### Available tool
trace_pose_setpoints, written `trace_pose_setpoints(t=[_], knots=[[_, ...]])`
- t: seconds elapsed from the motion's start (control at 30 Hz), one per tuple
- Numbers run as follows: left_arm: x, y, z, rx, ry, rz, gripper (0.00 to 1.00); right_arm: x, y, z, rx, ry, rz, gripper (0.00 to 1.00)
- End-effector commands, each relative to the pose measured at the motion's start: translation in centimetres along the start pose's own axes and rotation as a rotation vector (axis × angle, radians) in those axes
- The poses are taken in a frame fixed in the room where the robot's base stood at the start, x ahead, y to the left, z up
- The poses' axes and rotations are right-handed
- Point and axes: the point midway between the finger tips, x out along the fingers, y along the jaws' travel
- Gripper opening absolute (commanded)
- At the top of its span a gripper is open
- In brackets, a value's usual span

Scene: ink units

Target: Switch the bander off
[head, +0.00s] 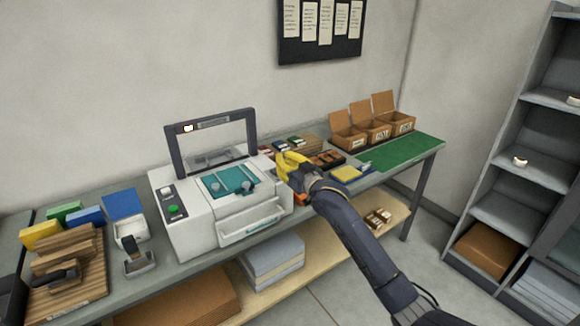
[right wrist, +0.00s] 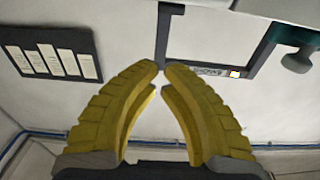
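The bander (head: 190,222) is a white machine on the bench with a dark grey arch (head: 170,150) and a teal plate on top. A small lamp (head: 188,128) on the arch glows. The arch also shows in the right wrist view (right wrist: 205,68). My right gripper (head: 281,160), with yellow fingers, is at the bander's right side, away from the panel. In the wrist view its fingertips (right wrist: 161,68) are almost together, with nothing between. My left gripper is out of view.
Left of the bander are a wooden rack (head: 68,262), coloured boxes and a small dispenser (head: 138,260). Open cardboard boxes (head: 370,132) and a green mat (head: 415,150) lie to the right. A grey shelf unit (head: 510,185) stands far right.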

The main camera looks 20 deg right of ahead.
Motion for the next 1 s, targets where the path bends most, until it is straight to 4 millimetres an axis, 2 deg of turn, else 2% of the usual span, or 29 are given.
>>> trace_pose_setpoints(t=[0.1, 0.27, 0.33, 0.6, 1.0], knots=[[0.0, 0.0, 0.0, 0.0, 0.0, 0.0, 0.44, 2.1, 0.0, -0.1, 0.001, 0.0, 0.0, 0.0], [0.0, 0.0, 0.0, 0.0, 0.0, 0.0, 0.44, 4.2, 0.0, 0.0, 0.001, -0.001, 0.0, 0.0], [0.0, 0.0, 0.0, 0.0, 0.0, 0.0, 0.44, 3.6, 0.0, 1.3, 0.0, -0.004, 0.0, 0.0], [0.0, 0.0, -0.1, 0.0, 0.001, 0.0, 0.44, 2.8, 0.0, 3.2, 0.0, -0.001, 0.0, 0.0], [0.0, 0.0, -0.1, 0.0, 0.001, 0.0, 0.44, 2.6, 0.0, 3.8, -0.001, 0.0, 0.0, 0.0]])
